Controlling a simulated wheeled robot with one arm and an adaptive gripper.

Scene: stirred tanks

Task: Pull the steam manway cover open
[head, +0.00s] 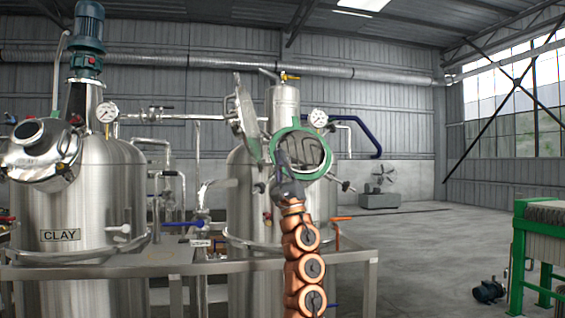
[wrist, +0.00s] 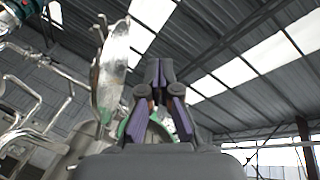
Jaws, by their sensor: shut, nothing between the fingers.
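The manway on the right tank has a round opening with a green rim (head: 326,142). Its metal cover (head: 246,118) stands swung out to the left of the opening, seen at a steep angle. No label reading steam is legible. My gripper (head: 281,158) is in front of the opening's lower left edge, right of the cover. In the wrist view the cover (wrist: 109,72) stands left of my gripper (wrist: 158,68), with a visible gap. The fingers are shut together with nothing between them. Part of the green rim (wrist: 128,124) shows behind them.
A left tank (head: 90,205) marked CLAY stands beside it, with its own manway (head: 38,142). Pipes and valves run between the tanks. A metal railing (head: 200,266) crosses in front.

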